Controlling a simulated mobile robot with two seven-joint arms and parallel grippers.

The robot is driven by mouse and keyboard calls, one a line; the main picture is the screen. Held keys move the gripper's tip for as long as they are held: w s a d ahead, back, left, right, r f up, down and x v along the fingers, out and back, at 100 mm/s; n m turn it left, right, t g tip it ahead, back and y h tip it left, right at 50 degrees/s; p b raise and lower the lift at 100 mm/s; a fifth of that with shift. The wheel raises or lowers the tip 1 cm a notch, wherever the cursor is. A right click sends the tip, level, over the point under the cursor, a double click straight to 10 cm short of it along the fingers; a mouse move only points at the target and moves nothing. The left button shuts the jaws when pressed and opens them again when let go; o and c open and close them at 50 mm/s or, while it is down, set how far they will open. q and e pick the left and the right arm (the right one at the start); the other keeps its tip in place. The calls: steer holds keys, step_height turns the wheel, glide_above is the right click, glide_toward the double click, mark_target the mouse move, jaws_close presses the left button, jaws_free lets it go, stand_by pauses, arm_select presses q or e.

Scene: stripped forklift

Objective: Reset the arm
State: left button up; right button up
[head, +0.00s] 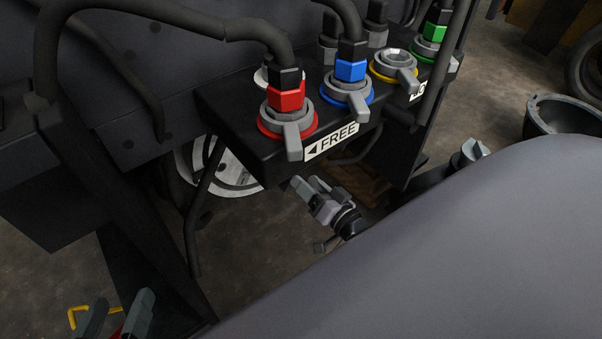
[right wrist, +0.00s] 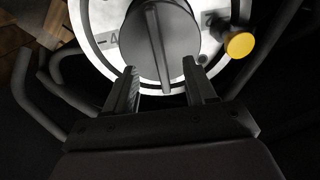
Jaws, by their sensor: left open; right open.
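My left gripper (head: 118,310) is at the bottom left edge of the head view, with its grey fingers apart. A small red part shows between and below them; I cannot tell what it is. My right gripper (head: 309,186) is below the black valve block (head: 232,132) in the head view. In the right wrist view its fingers (right wrist: 164,88) are open, one on each side of the lower end of a grey dial's ridge (right wrist: 157,45). I cannot tell if they touch it. The dial sits on a white round plate (right wrist: 105,58) with marks.
The block carries red (head: 287,96), blue (head: 350,70) and green (head: 434,32) couplings with levers, hoses and a "FREE" label (head: 331,142). A yellow knob (right wrist: 240,45) sits beside the dial. A yellow bent piece (head: 77,316) is near my left gripper. A black bucket (head: 560,115) stands right.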

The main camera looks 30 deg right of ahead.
arm_select(q)
steer(key=shift+r, duration=0.45)
arm_select(e)
steer(key=shift+s+d, duration=0.1)
steer(key=shift+s, duration=1.1)
steer(key=shift+c, duration=0.4)
steer(key=w+b, duration=0.1)
steer(key=w, duration=0.1)
steer(key=w+b, duration=0.2)
steer(key=w, duration=0.1)
steer(key=w+b, duration=0.1)
steer(key=w, duration=0.2)
steer(key=shift+a, duration=0.3)
steer(key=shift+w+b, duration=0.3)
steer(key=shift+w, duration=0.05)
arm_select(q)
steer(key=f, duration=0.5)
steer(key=shift+s, duration=0.25)
arm_select(e)
steer(key=shift+w+r, duration=0.1)
steer(key=shift+r, duration=0.05)
